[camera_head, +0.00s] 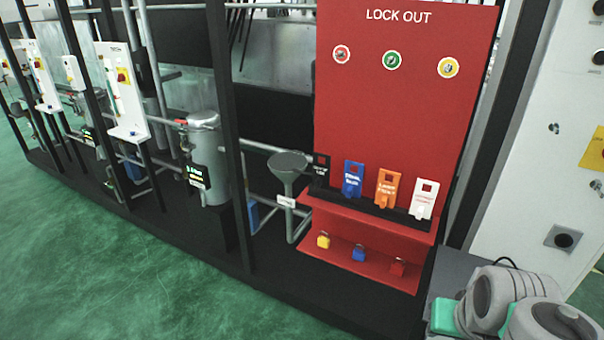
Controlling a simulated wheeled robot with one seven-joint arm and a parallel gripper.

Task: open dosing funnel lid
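The dosing funnel (288,178) is a grey cone on a thin pipe, in the middle of the head view, just left of the red lockout board. Its round top (288,160) looks like a flat grey disc, which appears to be the lid lying over the mouth; the view is too small to show a hinge or handle. A small white label (286,202) is on the pipe below the cone. My gripper is not in view. Grey rounded arm links of mine with green parts show at the bottom right, well apart from the funnel.
A red lockout board (395,110) with coloured tags and padlocks on its shelf (350,228) stands right of the funnel. A black post (228,140) and a grey tank (206,150) stand left. Green floor (130,270) in front is clear.

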